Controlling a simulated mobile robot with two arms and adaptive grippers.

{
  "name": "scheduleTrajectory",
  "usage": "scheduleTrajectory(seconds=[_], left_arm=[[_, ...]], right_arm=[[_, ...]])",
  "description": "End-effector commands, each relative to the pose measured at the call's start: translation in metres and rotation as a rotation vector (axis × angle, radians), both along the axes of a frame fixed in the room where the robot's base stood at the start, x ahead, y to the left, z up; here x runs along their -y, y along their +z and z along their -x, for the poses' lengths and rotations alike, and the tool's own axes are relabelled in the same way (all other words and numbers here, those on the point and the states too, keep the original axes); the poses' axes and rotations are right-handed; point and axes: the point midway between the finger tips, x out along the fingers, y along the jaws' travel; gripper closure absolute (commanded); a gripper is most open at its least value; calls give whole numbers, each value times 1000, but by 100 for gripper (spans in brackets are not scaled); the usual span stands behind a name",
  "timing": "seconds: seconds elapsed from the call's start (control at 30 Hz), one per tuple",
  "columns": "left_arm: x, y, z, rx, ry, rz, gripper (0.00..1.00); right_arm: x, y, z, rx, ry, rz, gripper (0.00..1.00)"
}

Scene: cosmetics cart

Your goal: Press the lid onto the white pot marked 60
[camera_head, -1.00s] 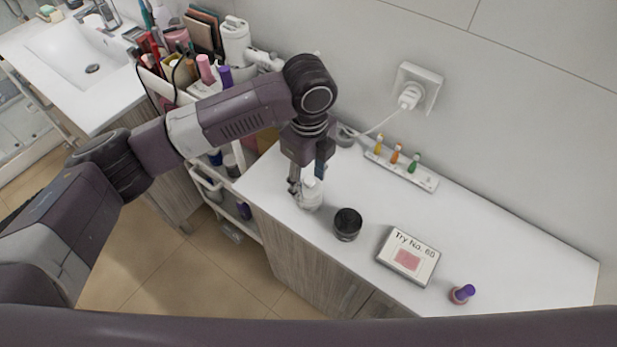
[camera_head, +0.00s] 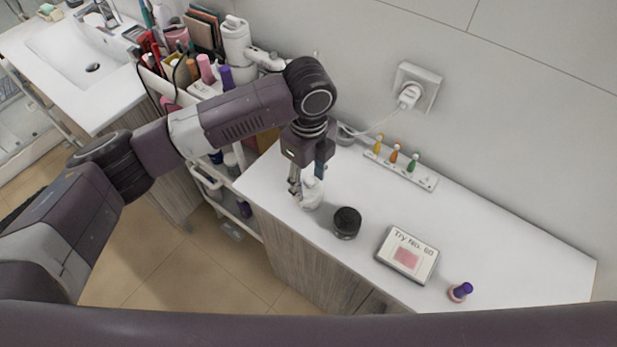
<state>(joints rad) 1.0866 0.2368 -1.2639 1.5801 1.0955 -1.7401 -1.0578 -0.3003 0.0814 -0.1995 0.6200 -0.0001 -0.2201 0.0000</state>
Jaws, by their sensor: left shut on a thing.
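My left gripper (camera_head: 308,183) points down at the left end of the white counter. It is shut on a white pot (camera_head: 311,196), which is partly hidden by the fingers. I cannot read a number on this pot or make out a separate lid. A dark round jar (camera_head: 346,223) stands just right of the gripper, apart from it. My right gripper is not in view.
A card reading "Try No. 60" (camera_head: 407,256) lies on the counter (camera_head: 480,235), with a purple-capped bottle (camera_head: 460,292) to its right. A crowded cart (camera_head: 195,100) stands left.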

Motion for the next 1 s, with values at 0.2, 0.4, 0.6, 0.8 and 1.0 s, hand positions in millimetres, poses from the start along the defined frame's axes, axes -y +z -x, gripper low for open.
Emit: scheduleTrajectory(seconds=[0.2,0.4,0.6,0.8,1.0], left_arm=[[0,0,0,0,0,0,66],[0,1,0,0,0,0,66],[0,1,0,-1,-1,-1,66],[0,0,0,0,-1,0,66],[0,0,0,0,-1,0,66]], right_arm=[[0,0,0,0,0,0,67],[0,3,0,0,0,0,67],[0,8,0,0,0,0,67],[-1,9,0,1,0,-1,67],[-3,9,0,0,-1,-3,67]])
